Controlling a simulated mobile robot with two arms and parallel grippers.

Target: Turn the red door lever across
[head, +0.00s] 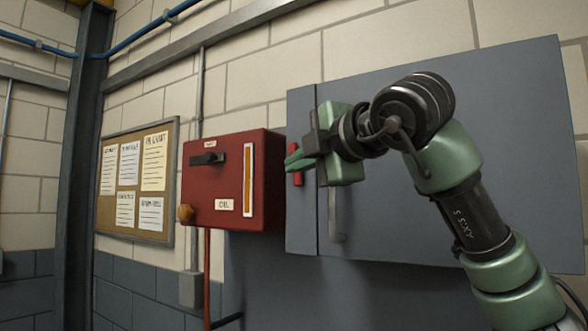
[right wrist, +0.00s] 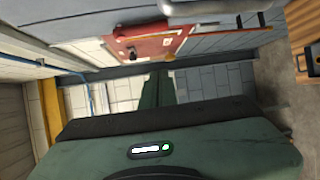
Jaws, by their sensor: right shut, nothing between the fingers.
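The red door lever (head: 296,178) is a short upright bar on the left edge of the grey cabinet (head: 480,160). It is partly hidden behind the green fingers of my right gripper (head: 291,161). The fingers are shut and empty, and they cross in front of the lever, pointing left. I cannot tell whether they touch it. In the right wrist view the shut green fingers (right wrist: 158,90) show beyond the gripper body, and I cannot make out the lever there. My left gripper is not in view.
A red box (head: 230,185) with a black switch and yellow gauge juts out just left of the fingers; it also shows in the right wrist view (right wrist: 150,43). A grey vertical handle (head: 338,215) sits below my right gripper. A notice board (head: 138,225) hangs farther left.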

